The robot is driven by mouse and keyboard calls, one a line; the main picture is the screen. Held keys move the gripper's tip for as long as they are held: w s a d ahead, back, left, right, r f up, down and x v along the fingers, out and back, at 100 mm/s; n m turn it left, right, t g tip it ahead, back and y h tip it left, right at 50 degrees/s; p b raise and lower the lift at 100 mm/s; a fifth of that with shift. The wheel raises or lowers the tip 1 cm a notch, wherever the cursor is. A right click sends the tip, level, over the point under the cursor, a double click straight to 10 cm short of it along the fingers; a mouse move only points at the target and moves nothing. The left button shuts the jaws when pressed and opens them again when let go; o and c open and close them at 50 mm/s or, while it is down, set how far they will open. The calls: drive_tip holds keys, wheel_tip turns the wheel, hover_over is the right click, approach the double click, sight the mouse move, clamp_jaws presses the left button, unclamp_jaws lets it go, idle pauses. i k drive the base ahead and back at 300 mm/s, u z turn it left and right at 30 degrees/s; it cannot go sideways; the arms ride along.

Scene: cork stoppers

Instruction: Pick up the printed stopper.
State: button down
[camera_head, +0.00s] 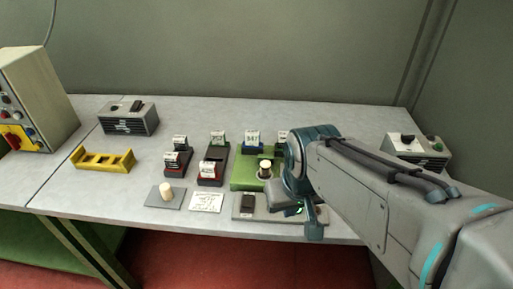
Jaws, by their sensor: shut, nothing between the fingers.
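A pale cylindrical stopper (166,190) stands upright on a small grey plate (179,203) at the front left of the table. A second pale stopper (265,168), with a dark part under it, stands on a green block (241,178) just left of my arm. No print can be made out on either stopper at this size. My gripper (314,230) is at the table's front edge, right of both stoppers and apart from them. It is shut and empty. My wrist and arm hide part of the table behind them.
Several dark holders with white labels (211,166) stand mid-table. A printed white card (206,201) and a grey plate with a dark block (248,204) lie in front.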

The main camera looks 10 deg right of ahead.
sight(265, 166)
drive_tip(key=z, duration=0.05)
drive_tip(key=k, duration=1.1)
drive_tip(key=u, duration=0.85)
drive_tip(key=i, duration=0.7)
drive_tip(key=z, duration=0.55)
drive_tip(key=i, duration=0.75)
drive_tip(key=z, duration=0.8)
